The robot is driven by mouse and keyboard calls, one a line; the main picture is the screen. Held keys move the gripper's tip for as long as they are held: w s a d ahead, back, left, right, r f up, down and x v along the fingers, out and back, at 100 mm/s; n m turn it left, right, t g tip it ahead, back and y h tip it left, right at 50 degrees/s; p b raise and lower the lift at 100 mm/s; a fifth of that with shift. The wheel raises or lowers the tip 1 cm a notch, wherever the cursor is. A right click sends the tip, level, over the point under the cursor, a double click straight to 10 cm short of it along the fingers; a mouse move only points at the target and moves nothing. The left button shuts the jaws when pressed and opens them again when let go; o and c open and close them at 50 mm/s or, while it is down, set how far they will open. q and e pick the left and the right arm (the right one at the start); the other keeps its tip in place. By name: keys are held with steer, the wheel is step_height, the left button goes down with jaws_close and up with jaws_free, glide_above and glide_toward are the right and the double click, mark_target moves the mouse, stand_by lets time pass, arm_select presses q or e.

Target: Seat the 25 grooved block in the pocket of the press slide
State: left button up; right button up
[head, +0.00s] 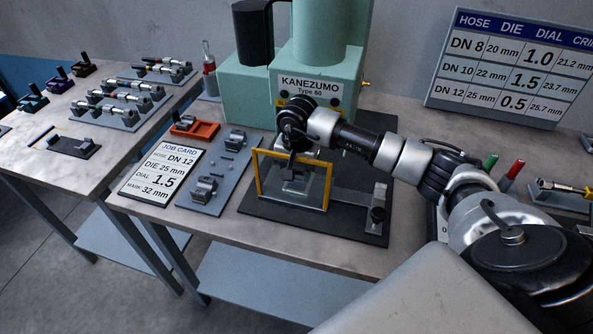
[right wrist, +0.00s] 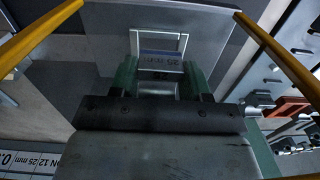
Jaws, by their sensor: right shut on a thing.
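My right gripper (head: 291,170) is at the press, by the yellow-framed clear guard (head: 258,176). It is shut on a small grey block (right wrist: 160,86), which shows between the fingers in the right wrist view. A pale metal frame (right wrist: 135,42), which looks like the slide's pocket, surrounds that face. I cannot tell whether the block touches the pocket floor. In the head view the guard and fingers partly hide the block and slide. My left gripper is not in view.
The green press (head: 250,90) stands behind the gripper. Left of its dark base are a grey tray (head: 229,172) with several metal pieces, an orange holder (head: 195,130) and the job card (head: 160,173).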

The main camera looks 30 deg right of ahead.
steer(key=shift+s+a+f, duration=0.1)
steer(key=shift+s+f, duration=0.3)
steer(key=shift+f, duration=0.4)
steer(key=o, duration=1.3)
steer(key=shift+r, duration=0.3)
steer(key=r, duration=0.4)
steer(key=r+b, duration=0.1)
steer(key=r, duration=0.3)
steer(key=r+b, duration=0.1)
steer(key=r, duration=0.2)
steer(key=shift+w+r, duration=0.25)
steer(key=shift+r, duration=0.15)
